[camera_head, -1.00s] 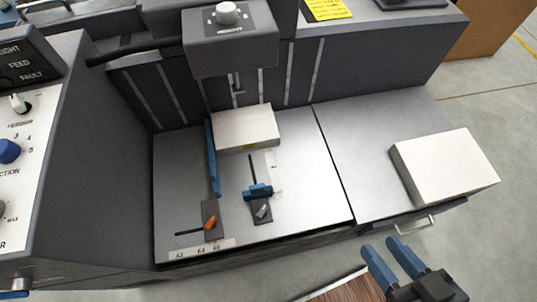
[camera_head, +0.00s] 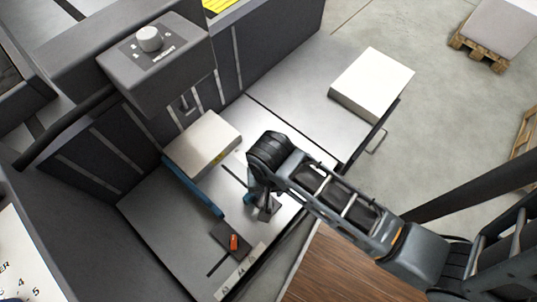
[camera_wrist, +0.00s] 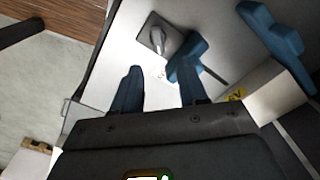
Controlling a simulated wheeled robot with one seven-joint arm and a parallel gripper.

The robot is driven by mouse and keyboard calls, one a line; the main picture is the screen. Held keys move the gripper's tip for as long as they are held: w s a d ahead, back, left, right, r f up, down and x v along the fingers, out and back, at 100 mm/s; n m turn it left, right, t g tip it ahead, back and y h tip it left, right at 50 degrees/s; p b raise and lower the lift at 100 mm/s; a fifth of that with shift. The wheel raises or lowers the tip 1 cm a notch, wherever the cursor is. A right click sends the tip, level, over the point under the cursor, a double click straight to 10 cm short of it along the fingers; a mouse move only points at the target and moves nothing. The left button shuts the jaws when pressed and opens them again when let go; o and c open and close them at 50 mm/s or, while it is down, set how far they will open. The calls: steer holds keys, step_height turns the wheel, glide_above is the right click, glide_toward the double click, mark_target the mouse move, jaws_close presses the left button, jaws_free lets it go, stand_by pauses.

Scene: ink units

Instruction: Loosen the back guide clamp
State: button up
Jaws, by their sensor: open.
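The back guide clamp's grey lever (camera_wrist: 157,38) sits on a square grey plate (camera_wrist: 172,32) in the wrist view. It lies beyond my fingertips, apart from them. In the head view the clamp (camera_head: 268,208) shows just below my wrist, partly covered. The blue back guide (camera_wrist: 187,62) lies beside the lever, close to my right finger; I cannot tell whether they touch. My gripper (camera_wrist: 158,76) is open and empty, its two blue fingers pointing toward the clamp. In the head view my wrist hides most of the gripper and the back guide.
A long blue side guide (camera_head: 192,187) runs beside a paper stack (camera_head: 203,142). Its clamp has an orange lever (camera_head: 234,242) at the table's front. A second white stack (camera_head: 372,83) lies on the far table part. The grey metal table (camera_head: 165,220) is clear at left.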

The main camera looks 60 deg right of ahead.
steer(key=shift+d+f+b, duration=0.1)
steer(key=shift+f+b, duration=0.55)
steer(key=shift+f, duration=3.25)
jaws_close()
